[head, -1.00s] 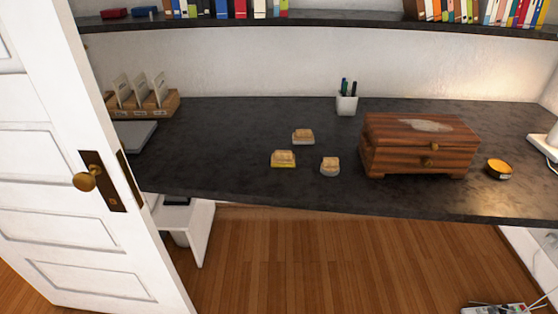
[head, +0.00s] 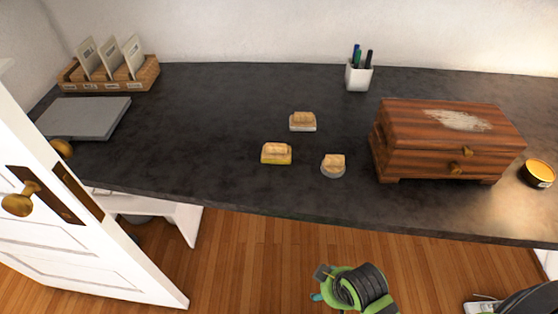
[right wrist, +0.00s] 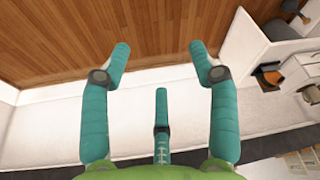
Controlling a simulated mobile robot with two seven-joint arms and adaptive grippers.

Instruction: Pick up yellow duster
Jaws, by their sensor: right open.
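The yellow duster (head: 276,154), a small block with a wooden top and a yellow base, lies on the dark desk near its front edge. Two similar dusters lie close to it: one with a white base (head: 302,121) behind it and one with a grey base (head: 333,165) to its right. My right gripper (right wrist: 160,62) is open and empty in the right wrist view, its teal fingers spread above the wood floor. In the head view, part of it shows below the desk's front edge, apart from the dusters. My left gripper is not in view.
A wooden chest (head: 450,143) stands right of the dusters, with a white pen cup (head: 359,76) behind and an orange tin (head: 538,174) at far right. A grey laptop (head: 84,117) and card rack (head: 110,73) are at left. A white door (head: 75,240) stands at front left.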

